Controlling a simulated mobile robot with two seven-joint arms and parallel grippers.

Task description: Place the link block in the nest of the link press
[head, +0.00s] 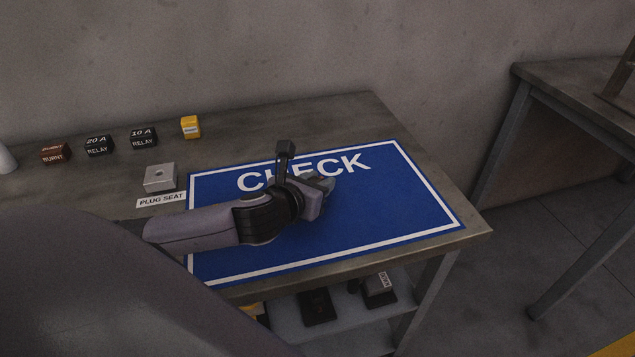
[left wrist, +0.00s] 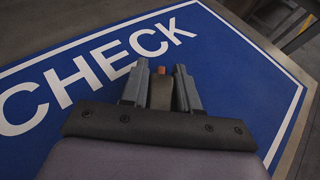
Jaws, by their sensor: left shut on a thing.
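My left gripper (head: 328,184) is above the blue CHECK mat on the table. In the left wrist view its two grey fingers (left wrist: 162,88) are shut on a small brownish-grey block (left wrist: 161,95) with an orange-brown end. I cannot tell from its look alone whether this is the link block. In the head view the fingers and arm hide the block. I cannot make out a link press or its nest. A brown structure (head: 622,80) on the right-hand table is cut off by the picture edge. My right gripper is not in view.
The blue mat (head: 400,215) is clear around my arm. Behind it stand a yellow block (head: 190,127), two dark relays (head: 144,138) (head: 98,146) and a brown BURNT block (head: 54,153). A grey plug seat (head: 160,177) is left of the mat. A shelf (head: 345,318) below holds dark items.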

